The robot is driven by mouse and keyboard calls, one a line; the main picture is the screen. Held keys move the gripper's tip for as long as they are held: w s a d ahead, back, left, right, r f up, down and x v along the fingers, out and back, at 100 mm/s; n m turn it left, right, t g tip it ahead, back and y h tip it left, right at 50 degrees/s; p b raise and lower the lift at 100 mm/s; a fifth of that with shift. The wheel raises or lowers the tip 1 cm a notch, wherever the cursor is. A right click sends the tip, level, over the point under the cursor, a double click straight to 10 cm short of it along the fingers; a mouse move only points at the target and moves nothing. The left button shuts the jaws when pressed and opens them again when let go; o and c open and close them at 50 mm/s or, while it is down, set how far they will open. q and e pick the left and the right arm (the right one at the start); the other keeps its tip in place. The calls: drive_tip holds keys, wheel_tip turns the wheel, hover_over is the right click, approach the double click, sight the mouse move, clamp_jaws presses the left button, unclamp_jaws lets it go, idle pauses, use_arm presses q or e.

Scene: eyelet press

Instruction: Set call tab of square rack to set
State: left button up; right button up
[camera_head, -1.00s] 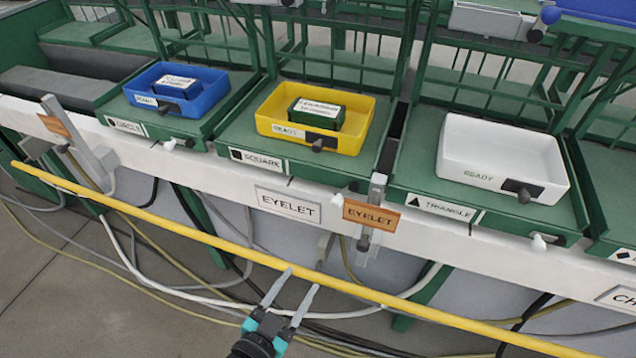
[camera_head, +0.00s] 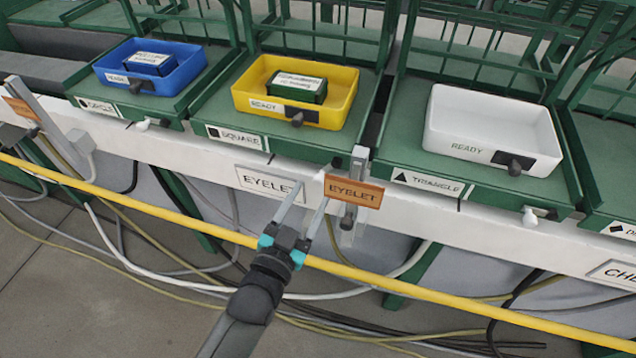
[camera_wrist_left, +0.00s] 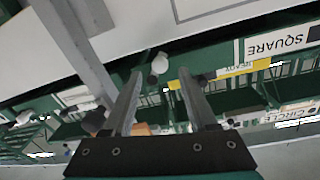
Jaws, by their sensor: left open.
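The square rack (camera_head: 215,118) carries a SQUARE label (camera_head: 235,137) on its front edge and a yellow bin (camera_head: 345,105). In the left wrist view, a pale rounded knob (camera_wrist_left: 158,66), which looks like its call tab, shows beyond the fingertips and between them. In the head view this tab is hard to make out near the grey post; its setting cannot be read. My left gripper (camera_head: 306,196) is open and empty, below the rack's front edge, with its fingers pointing up towards the white beam. It appears apart from the tab. My right gripper is out of view.
A grey post (camera_head: 355,190) with an orange EYELET sign (camera_head: 353,190) stands close right of my left fingers. A yellow rail (camera_head: 420,290) crosses below the beam. The circle rack's white tab (camera_head: 144,125) and the triangle rack's white tab (camera_head: 529,217) stick out front.

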sight(317, 183)
use_arm(q)
drive_tip(key=b+x, duration=0.1)
drive_tip(key=x, duration=0.2)
drive_tip(key=shift+w+d, duration=0.1)
drive_tip(key=shift+w, duration=0.1)
drive_tip(key=shift+x, duration=0.95)
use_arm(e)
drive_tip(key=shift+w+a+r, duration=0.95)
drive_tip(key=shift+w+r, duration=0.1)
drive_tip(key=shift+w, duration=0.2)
use_arm(q)
drive_tip(key=shift+c, duration=0.2)
clamp_jaws()
